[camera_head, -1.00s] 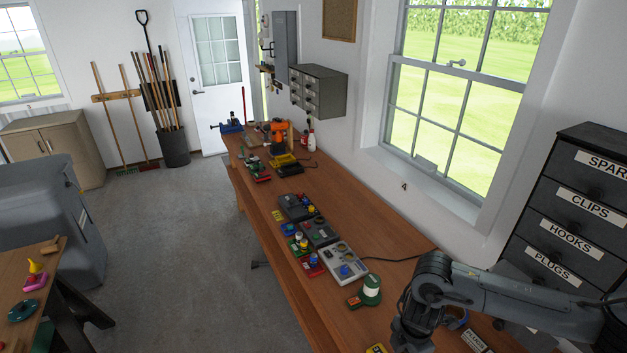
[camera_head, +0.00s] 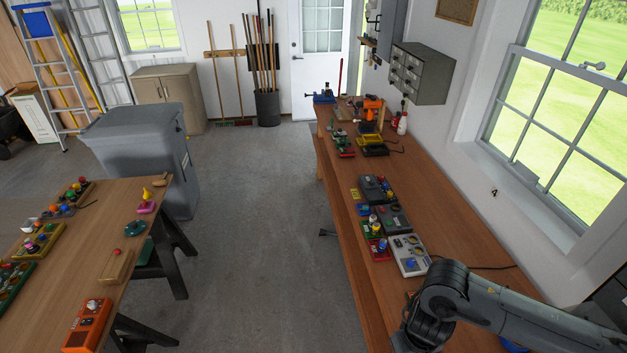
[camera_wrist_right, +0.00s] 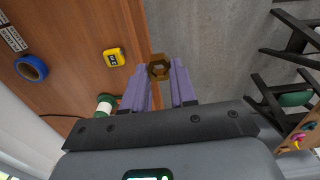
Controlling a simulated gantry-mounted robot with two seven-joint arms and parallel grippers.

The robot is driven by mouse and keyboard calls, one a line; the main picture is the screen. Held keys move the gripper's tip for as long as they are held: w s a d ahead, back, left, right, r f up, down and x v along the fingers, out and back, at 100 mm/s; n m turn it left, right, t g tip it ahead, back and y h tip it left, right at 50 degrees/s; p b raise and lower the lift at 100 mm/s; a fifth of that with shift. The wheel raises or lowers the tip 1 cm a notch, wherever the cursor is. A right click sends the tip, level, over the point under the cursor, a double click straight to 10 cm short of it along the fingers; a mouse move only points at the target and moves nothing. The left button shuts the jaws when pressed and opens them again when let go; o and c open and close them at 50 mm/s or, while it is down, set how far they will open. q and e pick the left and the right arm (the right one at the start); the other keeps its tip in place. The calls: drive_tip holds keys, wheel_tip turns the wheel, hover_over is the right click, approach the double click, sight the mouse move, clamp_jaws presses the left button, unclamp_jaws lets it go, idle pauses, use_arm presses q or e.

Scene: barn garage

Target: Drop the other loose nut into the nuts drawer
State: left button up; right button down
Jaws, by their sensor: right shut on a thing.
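In the right wrist view, a brown hexagonal nut (camera_wrist_right: 159,68) with a round hole sits between the fingertips of my right gripper (camera_wrist_right: 161,78). The gripper is shut on it and holds it near the edge of the wooden workbench (camera_wrist_right: 70,85), with grey floor beyond. In the head view my right arm comes in at the lower right over the near end of the bench, and its gripper is out of frame. No drawer labelled for nuts shows; only a dark corner of the drawer cabinet (camera_head: 608,298) is at the right edge. My left gripper is not in view.
The bench (camera_head: 455,215) carries several devices along its left edge; its window side is mostly clear. In the wrist view a blue roll (camera_wrist_right: 31,67), yellow tape measure (camera_wrist_right: 114,57) and green-and-white spool (camera_wrist_right: 105,106) lie near. A second table (camera_head: 70,262) stands at left.

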drive_tip(key=shift+m, duration=0.9)
